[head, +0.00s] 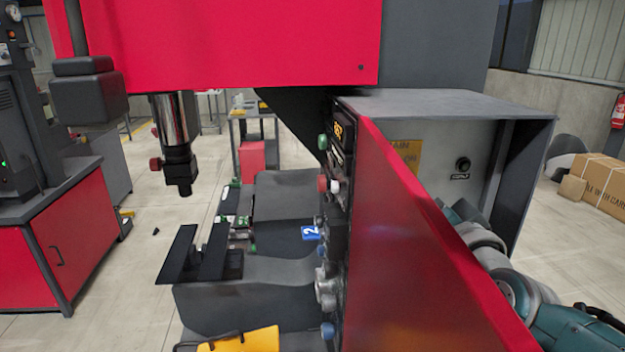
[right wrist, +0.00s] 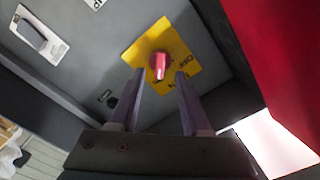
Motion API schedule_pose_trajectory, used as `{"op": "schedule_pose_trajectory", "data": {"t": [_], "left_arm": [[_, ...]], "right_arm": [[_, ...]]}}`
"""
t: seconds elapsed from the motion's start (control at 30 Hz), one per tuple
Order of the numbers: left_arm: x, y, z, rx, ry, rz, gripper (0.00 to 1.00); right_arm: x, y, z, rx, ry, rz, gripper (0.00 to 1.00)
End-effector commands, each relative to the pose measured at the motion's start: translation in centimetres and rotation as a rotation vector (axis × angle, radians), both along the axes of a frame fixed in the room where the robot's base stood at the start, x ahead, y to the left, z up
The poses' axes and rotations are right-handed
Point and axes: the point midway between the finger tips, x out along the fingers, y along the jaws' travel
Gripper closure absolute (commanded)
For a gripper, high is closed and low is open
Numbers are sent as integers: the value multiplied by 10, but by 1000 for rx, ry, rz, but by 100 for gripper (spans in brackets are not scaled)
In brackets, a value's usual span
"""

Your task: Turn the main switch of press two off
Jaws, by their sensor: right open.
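The main switch is a red rotary knob (right wrist: 159,63) on a yellow plate, which shows in the right wrist view (right wrist: 136,56). My right gripper (right wrist: 160,75) is open and empty, one finger on each side of the knob's lower end in the picture. I cannot tell whether the fingers reach the knob's depth. The lettering is partly legible, with "OFF" to the right of the knob; the knob's setting is unclear. In the head view the yellow plate (head: 407,157) shows partly behind the red panel, which hides the knob and my right gripper. Press two carries a blue "2" label (head: 311,233).
The red panel (head: 430,220) stands between the press front and the grey cabinet (head: 450,110). A black round knob (head: 462,163) sits on the cabinet face. A grey lever switch (right wrist: 33,36) is at the wrist view's upper left. Cartons (head: 605,185) lie at far right.

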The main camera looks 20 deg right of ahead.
Motion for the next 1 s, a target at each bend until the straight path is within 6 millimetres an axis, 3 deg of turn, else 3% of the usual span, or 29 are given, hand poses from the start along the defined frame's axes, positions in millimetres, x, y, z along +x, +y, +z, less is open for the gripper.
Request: {"op": "schedule_pose_trajectory", "data": {"t": [0.23,0.6,1.0], "left_arm": [[0,0,-5,0,0,1,50],[0,-1,-5,-4,1,3,50],[-1,-1,-6,-5,3,3,50]], "right_arm": [[27,-6,0,-1,-1,0,52],[31,-8,0,-2,0,0,52],[30,-7,0,-2,0,0,98]]}}
